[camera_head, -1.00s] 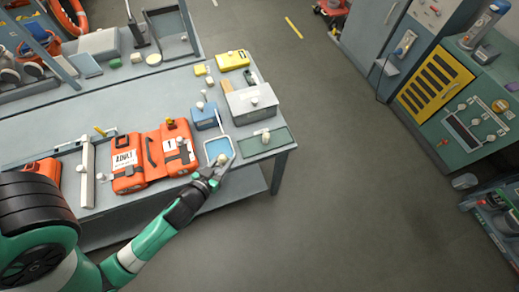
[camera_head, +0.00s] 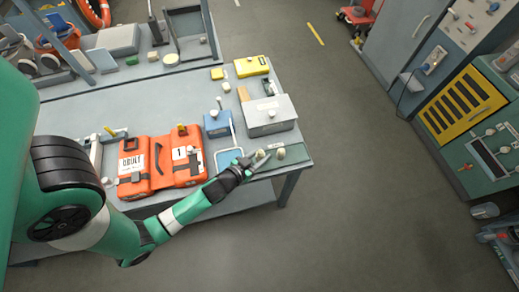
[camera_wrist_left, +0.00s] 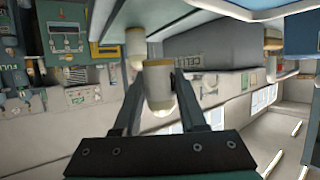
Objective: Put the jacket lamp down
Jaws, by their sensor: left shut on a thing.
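My left gripper (camera_head: 262,158) is at the front right corner of the workbench, over the green mat (camera_head: 295,160). It is shut on a small pale jacket lamp (camera_head: 260,153). In the left wrist view the held lamp (camera_wrist_left: 158,85) is a whitish cylinder with a cream domed end between the two fingers. A second similar lamp (camera_head: 281,153) stands on the mat just right of the gripper; it also shows behind the held one in the wrist view (camera_wrist_left: 135,42). I cannot tell whether the held lamp touches the mat. My right gripper is not in view.
A white-rimmed blue tray (camera_head: 222,157) lies left of the gripper. A grey box (camera_head: 270,116) stands behind the mat, with a blue box (camera_head: 216,124) to its left. Orange jackets (camera_head: 162,162) lie further left. Open floor is right of the bench.

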